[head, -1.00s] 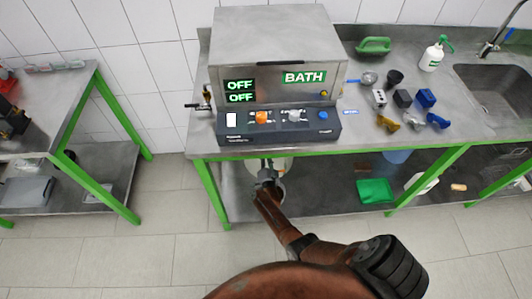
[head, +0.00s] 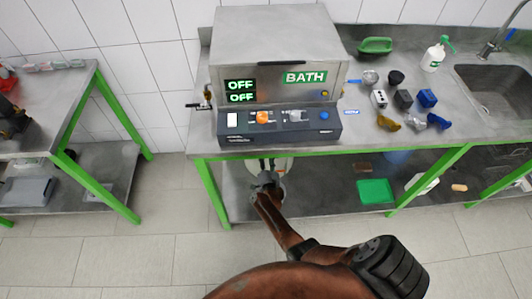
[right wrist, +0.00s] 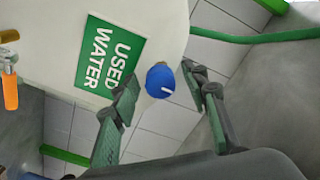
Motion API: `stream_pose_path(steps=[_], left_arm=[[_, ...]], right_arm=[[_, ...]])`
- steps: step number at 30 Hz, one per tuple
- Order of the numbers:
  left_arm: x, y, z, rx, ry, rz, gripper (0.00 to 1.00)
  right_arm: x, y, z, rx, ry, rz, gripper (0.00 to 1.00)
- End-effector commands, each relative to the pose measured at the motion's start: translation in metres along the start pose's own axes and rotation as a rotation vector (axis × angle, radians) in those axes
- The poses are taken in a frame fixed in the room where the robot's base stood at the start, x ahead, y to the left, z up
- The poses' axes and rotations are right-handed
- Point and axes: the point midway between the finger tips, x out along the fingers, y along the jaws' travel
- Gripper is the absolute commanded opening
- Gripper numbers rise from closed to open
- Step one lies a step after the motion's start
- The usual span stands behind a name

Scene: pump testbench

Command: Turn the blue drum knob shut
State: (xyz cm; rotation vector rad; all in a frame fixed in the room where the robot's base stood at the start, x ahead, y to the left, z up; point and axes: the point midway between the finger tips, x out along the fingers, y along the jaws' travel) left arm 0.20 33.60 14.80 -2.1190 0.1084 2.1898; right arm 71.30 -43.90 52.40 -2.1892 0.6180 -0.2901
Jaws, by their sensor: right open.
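The white drum (right wrist: 165,25) with a green "USED WATER" label (right wrist: 110,53) fills the upper left of the right wrist view. Its blue knob (right wrist: 160,81), with a small white mark, sits between the tips of my right gripper (right wrist: 161,78). The fingers are spread on either side of the knob, and I see a gap at the right finger. In the head view my right gripper (head: 266,172) reaches below the bench edge, in front of the partly hidden drum (head: 285,164). The knob is hidden there. My left gripper is not in view.
The bath unit (head: 278,75), with both displays OFF, stands on the bench above my right gripper. Green bench legs (head: 212,193) flank the space under it. An orange-handled tap (right wrist: 10,88) shows at the wrist view's left. Floor in front is clear.

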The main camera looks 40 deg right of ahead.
Motion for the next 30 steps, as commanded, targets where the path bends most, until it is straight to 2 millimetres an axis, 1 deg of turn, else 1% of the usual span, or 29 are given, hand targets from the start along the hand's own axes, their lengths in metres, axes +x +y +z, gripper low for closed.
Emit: stream_pose_path(steps=[1,6,9,12,16,30], left_arm=[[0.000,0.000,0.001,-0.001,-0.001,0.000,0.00],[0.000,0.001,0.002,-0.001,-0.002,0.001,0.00],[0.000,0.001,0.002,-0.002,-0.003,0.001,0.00],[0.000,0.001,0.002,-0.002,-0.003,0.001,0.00],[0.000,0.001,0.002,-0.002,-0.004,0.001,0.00],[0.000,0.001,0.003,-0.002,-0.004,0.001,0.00]], right_arm=[[-0.008,0.001,0.000,0.001,0.001,0.002,0.41],[-0.036,0.001,0.000,0.000,0.000,0.002,0.41],[-0.050,0.000,0.000,0.000,0.000,0.001,0.41],[-0.059,0.000,0.000,-0.001,0.000,0.000,0.41],[-0.063,-0.001,0.000,-0.002,0.000,-0.001,0.41],[-0.063,-0.001,0.000,-0.002,0.000,-0.001,0.41]])
